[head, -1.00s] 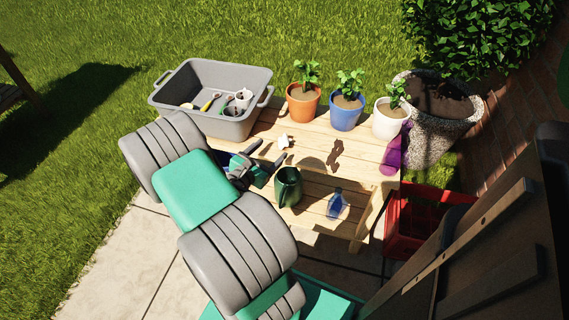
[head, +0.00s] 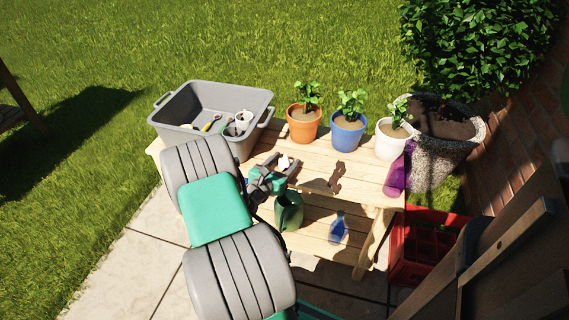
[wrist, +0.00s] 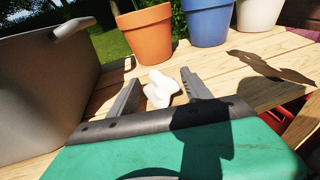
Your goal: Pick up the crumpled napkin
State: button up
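The crumpled napkin (wrist: 161,88) is a small white lump on the wooden table top. In the wrist view it lies just ahead of my gripper, in line with the gap between the fingers. In the head view the napkin (head: 284,162) shows small, beside the fingertips. My gripper (wrist: 158,82) is open, with one grey finger on each side of the gap and nothing held. It also shows low over the table in the head view (head: 284,166). I cannot tell whether a finger touches the napkin.
A grey tub (head: 262,100) with several items stands left. Orange (head: 303,124), blue (head: 347,133) and white (head: 391,142) pots line the back edge. A purple object (head: 397,177) lies at the right end. A green watering can (head: 289,211) and blue bottle (head: 337,228) stand on the lower level.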

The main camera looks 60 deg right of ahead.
jog(key=c, duration=1.1)
jog(key=shift+o, duration=0.2)
